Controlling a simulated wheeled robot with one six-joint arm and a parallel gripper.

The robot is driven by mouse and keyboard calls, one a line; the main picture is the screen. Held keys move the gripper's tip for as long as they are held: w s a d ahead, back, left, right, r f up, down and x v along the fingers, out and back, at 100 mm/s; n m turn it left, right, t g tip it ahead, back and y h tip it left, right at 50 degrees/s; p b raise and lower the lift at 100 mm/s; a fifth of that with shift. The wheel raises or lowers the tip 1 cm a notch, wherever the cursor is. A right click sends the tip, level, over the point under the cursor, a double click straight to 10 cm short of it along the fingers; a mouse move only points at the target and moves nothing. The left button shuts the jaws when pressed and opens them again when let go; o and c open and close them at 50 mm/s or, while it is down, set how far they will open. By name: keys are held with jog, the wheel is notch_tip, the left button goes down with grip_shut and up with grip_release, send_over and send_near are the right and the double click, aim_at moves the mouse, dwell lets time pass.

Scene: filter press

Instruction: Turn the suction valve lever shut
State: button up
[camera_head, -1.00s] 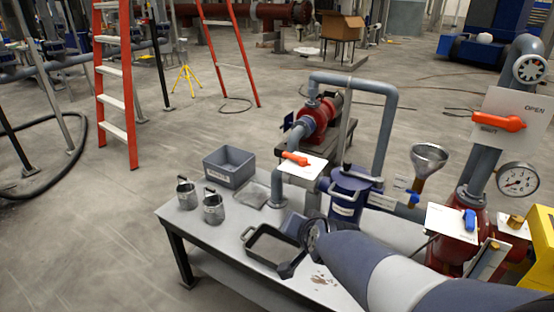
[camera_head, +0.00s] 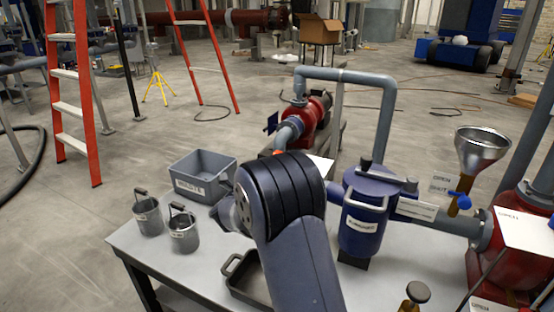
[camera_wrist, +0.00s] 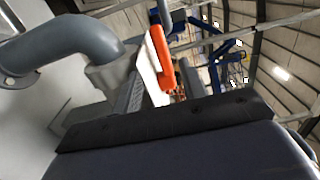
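An orange valve lever (camera_head: 276,156) shows only as a small tip behind my arm, in front of the red pump. Its white plate (camera_head: 322,168) is partly covered by my arm, and no wording on it can be read. In the wrist view the orange lever (camera_wrist: 160,57) stands upper middle, with the white plate (camera_wrist: 147,72) beside it, apart from the dark edge of my wrist. My gripper (camera_head: 238,212) is mostly hidden by my arm in the head view, above the table.
A blue strainer pot (camera_head: 362,215) stands right of my arm, with a grey pipe (camera_head: 388,120) arching behind it. Two small grey pails (camera_head: 183,232), a grey bin (camera_head: 205,178) and a dark tray (camera_head: 245,283) are on the table. A metal funnel (camera_head: 482,150) stands right.

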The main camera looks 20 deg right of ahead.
jog(key=x, duration=1)
jog(key=shift+d, duration=0.15)
grip_shut()
